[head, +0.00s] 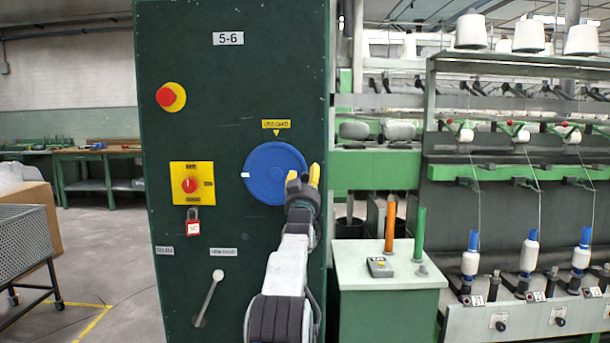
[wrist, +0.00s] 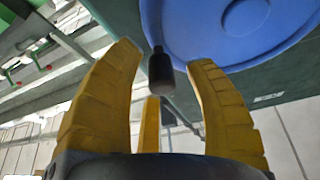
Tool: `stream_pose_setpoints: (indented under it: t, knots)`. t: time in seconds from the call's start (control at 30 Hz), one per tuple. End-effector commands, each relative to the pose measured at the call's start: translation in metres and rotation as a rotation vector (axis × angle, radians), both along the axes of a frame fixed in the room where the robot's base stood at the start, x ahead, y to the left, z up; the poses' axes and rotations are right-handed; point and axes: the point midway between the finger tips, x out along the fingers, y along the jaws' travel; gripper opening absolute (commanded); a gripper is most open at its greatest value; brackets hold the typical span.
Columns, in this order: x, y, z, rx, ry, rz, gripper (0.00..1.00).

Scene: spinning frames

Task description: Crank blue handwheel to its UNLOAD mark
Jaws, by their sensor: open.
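The blue handwheel (head: 268,170) is a round disc on the front of a dark green cabinet. A yellow UNLOAD label (head: 276,124) with a small down-pointing triangle sits just above it. A white mark (head: 246,175) is at the wheel's left edge. My gripper (head: 304,177) is in front of the wheel's lower right edge, its yellow fingers open. In the wrist view, the wheel (wrist: 205,40) fills the top, and its black crank handle (wrist: 160,72) stands between the open fingers (wrist: 164,54), with gaps on both sides. The handle is hidden in the head view.
The cabinet (head: 235,80) also carries a red emergency button (head: 166,97), a red switch on a yellow plate (head: 190,184), a red padlock (head: 193,222) and a grey lever (head: 208,297). A pedestal (head: 390,278) with orange and green posts stands close to the right.

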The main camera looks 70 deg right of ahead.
Motion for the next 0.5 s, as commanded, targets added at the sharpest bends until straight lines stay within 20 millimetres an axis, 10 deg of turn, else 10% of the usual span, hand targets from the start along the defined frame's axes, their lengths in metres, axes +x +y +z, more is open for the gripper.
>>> stream_pose_setpoints:
  t: [0.2,0.5]
  knots:
    - [-0.0001,-0.0002,-0.0006,0.0,0.0,0.0,0.52]
    - [0.0,0.0,-0.0006,0.0,0.0,0.0,0.25]
